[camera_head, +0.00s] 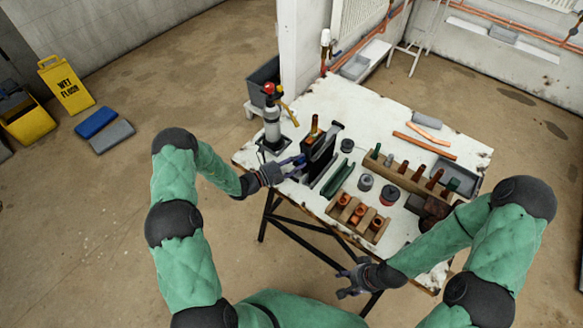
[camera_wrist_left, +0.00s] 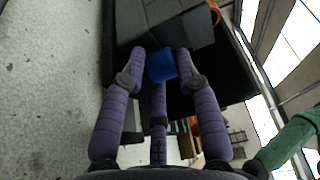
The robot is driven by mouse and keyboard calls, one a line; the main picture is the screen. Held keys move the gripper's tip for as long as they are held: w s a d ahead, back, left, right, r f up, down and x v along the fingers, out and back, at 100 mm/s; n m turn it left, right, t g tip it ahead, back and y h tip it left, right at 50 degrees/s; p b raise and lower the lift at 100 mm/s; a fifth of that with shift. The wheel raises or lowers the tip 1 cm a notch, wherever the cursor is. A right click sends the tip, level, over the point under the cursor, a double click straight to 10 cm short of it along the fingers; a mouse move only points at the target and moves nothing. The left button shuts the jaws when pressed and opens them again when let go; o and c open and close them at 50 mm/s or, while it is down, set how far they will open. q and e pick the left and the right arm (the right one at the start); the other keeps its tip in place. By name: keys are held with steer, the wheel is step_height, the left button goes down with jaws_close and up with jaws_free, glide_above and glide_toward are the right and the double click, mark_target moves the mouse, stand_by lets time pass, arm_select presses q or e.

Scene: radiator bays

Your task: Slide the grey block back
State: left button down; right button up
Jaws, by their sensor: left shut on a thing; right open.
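My left gripper (camera_head: 297,163) is at the left side of an upright black stand (camera_head: 317,152) on the white table. In the left wrist view, its purple fingers (camera_wrist_left: 161,62) are shut on a small blue piece (camera_wrist_left: 161,68). A grey block (camera_wrist_left: 175,25) shows just beyond the blue piece, against the black stand (camera_wrist_left: 225,65). I cannot tell whether the blue piece is joined to the grey block. The fingers hide part of where they meet. My right gripper (camera_head: 350,282) is open and empty, off the table's front edge.
The white table (camera_head: 335,100) holds a grey bottle with a red top (camera_head: 271,118), a green channel (camera_head: 338,179), wooden racks (camera_head: 358,215), several small cans and a grey tray (camera_head: 457,175). A white wall post (camera_head: 300,45) stands behind the table.

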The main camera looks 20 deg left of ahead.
mark_target(305, 151)
arm_select(q)
steer(key=w, duration=0.1)
steer(key=w+d, duration=0.1)
steer(key=w, duration=0.1)
steer(key=w+b, duration=0.1)
steer(key=w, duration=0.1)
steer(key=shift+w+d+r, duration=0.15)
steer(key=shift+d+r, duration=0.05)
steer(key=shift+d, duration=0.15)
steer(key=shift+w+d+r, duration=0.1)
steer(key=shift+w, duration=0.25)
steer(key=c, duration=1)
jaws_free()
steer(key=shift+s, duration=0.15)
steer(key=shift+s, duration=0.15)
steer(key=v, duration=1.1)
steer(key=shift+s+a, duration=0.2)
steer(key=shift+a, duration=0.1)
